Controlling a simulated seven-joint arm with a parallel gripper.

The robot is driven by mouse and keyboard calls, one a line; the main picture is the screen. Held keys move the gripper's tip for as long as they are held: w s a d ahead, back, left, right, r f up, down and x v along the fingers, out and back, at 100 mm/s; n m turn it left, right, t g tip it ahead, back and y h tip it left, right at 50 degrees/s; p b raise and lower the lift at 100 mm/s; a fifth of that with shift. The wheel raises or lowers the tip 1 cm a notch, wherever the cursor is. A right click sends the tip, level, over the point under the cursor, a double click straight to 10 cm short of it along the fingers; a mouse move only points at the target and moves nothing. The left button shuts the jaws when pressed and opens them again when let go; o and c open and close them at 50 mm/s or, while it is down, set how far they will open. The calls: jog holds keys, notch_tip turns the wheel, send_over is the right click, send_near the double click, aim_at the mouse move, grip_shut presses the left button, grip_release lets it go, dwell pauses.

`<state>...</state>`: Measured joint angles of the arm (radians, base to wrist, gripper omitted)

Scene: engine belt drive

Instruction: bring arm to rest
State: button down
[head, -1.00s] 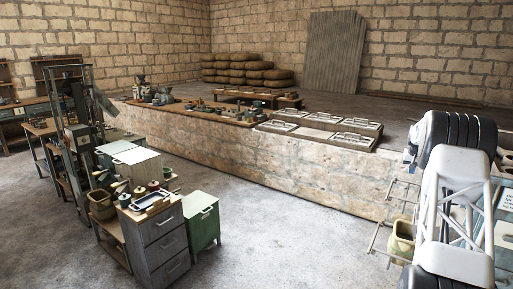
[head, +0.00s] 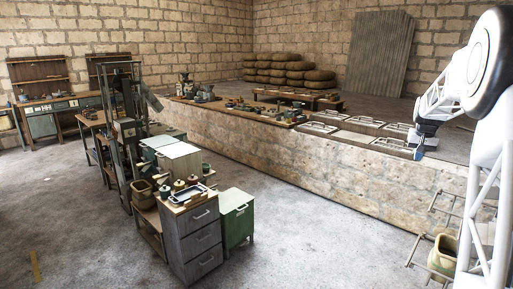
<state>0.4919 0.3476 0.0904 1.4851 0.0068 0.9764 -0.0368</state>
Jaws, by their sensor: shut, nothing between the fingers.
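My white lattice arm stands at the right edge of the head view and bends at a large black-and-white joint near the top right corner. From there it reaches left and down to my gripper (head: 419,152), a small dark shape over the right end of the long stone ledge (head: 330,175). The gripper is small at this distance. It looks shut, with nothing seen in it. I cannot tell whether it touches the ledge or hangs in front of it.
Shallow trays (head: 358,138) lie on the ledge left of my gripper. A grey drawer cabinet (head: 192,240) and a green cabinet (head: 237,218) stand at left centre. A greenish pot (head: 442,258) is beside my arm. Floor between cabinets and ledge is clear.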

jog(key=s+a+r+n, duration=0.1)
jog(key=s+a+r, duration=0.2)
jog(key=s+a, duration=0.95)
jog(key=s+a+r+n, duration=0.1)
jog(key=s+a+r, duration=0.2)
jog(key=s+a, duration=1)
jog(key=s+a+f+n, duration=0.1)
jog(key=s+a+f, duration=0.2)
jog(key=s+a, duration=0.3)
jog(key=s+a+f+n, duration=0.1)
jog(key=s+a+f, duration=0.3)
jog(key=s, duration=0.9)
jog(key=s+a+f+n+y, duration=0.1)
jog(key=s+a+f, duration=0.2)
jog(key=s+a, duration=0.5)
jog(key=shift+s+a+f, duration=0.3)
jog(key=shift+s+a, duration=0.1)
jog(key=shift+s, duration=0.4)
